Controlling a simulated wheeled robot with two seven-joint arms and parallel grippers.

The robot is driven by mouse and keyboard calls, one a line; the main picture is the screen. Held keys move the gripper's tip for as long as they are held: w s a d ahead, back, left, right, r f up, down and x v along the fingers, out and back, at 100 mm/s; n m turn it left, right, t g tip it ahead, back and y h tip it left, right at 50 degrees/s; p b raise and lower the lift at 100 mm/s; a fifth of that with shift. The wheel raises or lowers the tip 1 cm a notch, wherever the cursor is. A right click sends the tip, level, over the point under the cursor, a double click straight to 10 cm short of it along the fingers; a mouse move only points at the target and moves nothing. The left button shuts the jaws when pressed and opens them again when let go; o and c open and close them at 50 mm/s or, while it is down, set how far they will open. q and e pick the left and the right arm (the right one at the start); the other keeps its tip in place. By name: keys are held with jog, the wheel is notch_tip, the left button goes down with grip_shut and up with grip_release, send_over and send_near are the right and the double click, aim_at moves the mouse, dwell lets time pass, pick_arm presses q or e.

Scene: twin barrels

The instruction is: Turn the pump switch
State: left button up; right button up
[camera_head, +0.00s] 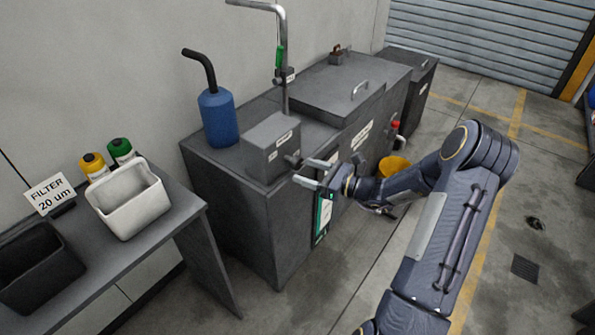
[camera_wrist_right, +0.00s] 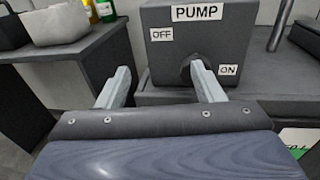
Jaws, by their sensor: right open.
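The grey pump box (camera_head: 268,143) stands on the front corner of the dark cabinet. In the right wrist view the pump box (camera_wrist_right: 193,22) carries a PUMP label, an OFF label at left and an ON label at lower right. The dark pump switch (camera_head: 293,159) sticks out of its front face; in the wrist view it is mostly hidden behind the right-hand finger. My right gripper (camera_head: 304,171) is open just in front of the box, with nothing between its fingers. In the wrist view the right gripper (camera_wrist_right: 160,70) has one finger left of the switch. Contact cannot be told. My left gripper is not in view.
The dark cabinet (camera_head: 228,182) holds a blue oil can (camera_head: 217,118) and a bent metal pipe (camera_head: 284,60). At left, a side table (camera_head: 190,208) bears a white bin (camera_head: 130,207) and bottles. A yellow bucket (camera_head: 394,166) stands beyond my arm. The floor at right is mostly clear.

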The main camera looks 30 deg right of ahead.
aim_at(300, 165)
jog(key=w+d+f+m+t+h, duration=0.1)
jog(key=d+f+m+t+h, duration=0.1)
jog(key=d+f+m, duration=0.15)
jog(key=x, duration=0.7)
jog(key=shift+w, duration=0.25)
jog(key=shift+c, duration=0.3)
